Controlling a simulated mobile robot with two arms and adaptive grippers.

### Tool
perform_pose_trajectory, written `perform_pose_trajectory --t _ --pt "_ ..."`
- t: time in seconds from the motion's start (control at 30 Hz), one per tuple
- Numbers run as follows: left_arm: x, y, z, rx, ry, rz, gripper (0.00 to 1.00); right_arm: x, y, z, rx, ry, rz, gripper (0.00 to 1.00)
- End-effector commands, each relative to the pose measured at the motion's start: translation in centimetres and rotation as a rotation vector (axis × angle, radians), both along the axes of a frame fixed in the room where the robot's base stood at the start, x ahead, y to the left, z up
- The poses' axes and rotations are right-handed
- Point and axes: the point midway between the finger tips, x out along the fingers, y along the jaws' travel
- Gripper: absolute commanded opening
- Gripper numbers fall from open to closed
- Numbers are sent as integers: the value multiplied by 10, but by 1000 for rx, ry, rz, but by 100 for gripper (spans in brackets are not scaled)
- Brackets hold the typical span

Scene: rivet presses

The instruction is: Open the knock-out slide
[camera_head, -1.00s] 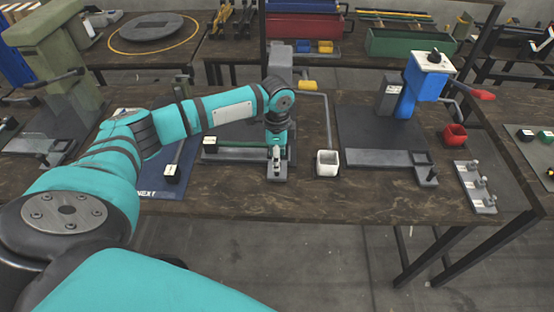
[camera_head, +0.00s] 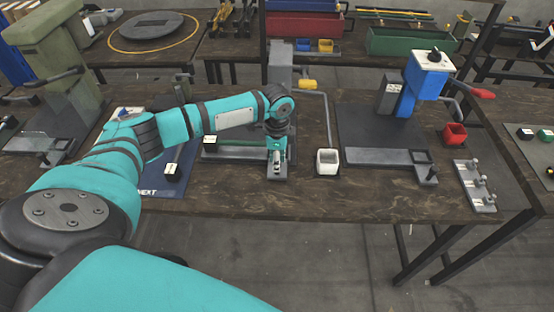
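My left arm reaches in from the left, and its gripper (camera_head: 277,168) points down at the front of the middle press station. Below it is a small grey metal plate (camera_head: 278,178), which I take to be the front end of the knock-out slide. The gripper covers the middle of the plate and any handle there. I cannot tell whether the fingers touch or grip anything. A long grey bar with a green strip (camera_head: 228,152) runs left from there, partly behind my arm. My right gripper is not in view.
A green press (camera_head: 55,60) stands left. The table's front strip is clear.

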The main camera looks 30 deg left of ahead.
Motion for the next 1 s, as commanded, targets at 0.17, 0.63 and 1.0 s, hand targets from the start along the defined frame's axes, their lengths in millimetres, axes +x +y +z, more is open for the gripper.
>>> perform_pose_trajectory --t 0.17,0.63,1.0 --pt "0 0 1 1 -1 0 0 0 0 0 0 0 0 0" --pt "8 4 1 -2 -1 0 0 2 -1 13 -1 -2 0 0" --pt "8 5 0 -1 -1 1 47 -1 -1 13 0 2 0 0"
